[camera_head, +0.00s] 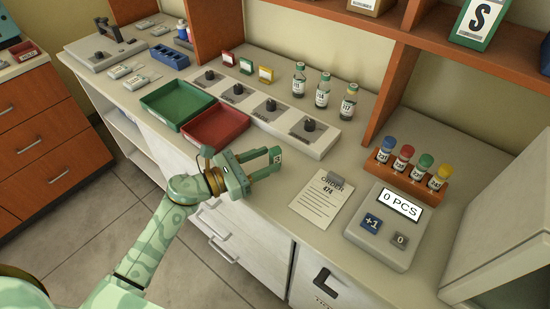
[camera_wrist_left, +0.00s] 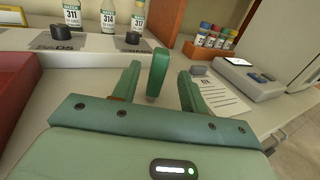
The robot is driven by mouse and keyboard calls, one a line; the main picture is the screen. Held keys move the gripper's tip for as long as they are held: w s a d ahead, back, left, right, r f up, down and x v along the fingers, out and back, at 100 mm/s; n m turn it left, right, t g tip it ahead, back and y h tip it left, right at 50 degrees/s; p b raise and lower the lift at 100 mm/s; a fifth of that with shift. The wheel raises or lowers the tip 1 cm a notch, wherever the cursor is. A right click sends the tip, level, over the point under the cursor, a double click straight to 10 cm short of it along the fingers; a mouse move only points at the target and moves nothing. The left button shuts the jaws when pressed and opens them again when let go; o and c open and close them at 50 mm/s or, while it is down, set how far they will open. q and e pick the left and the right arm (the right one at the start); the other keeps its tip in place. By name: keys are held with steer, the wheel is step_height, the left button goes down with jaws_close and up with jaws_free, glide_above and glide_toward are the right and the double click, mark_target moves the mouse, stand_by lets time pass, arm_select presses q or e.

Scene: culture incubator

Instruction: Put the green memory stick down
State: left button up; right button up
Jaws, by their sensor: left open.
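The green memory stick (camera_wrist_left: 158,72) stands upright between the fingers of my left gripper (camera_wrist_left: 155,88) in the left wrist view. A gap shows on each side of it, so neither finger appears to touch it. In the head view my left gripper (camera_head: 262,163) is over the front part of the counter, right of the red tray. A green piece with a pale mark (camera_head: 276,155) at its fingertips looks like the stick. Its lower end is hard to make out there. My right gripper is not in view.
A red tray (camera_head: 217,140) and a green tray (camera_head: 177,118) lie left of the gripper. Behind is a strip with black knobs (camera_head: 272,105) and several bottles. An order sheet (camera_head: 318,205) and a counting device (camera_head: 383,244) lie to the right. The counter's front edge is close.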

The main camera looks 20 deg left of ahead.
arm_select(q)
steer(key=x, duration=0.5)
steer(key=shift+w+d+r, duration=0.15)
steer(key=shift+w+d, duration=0.05)
steer(key=shift+w, duration=0.1)
jaws_close()
steer(key=shift+r, duration=0.1)
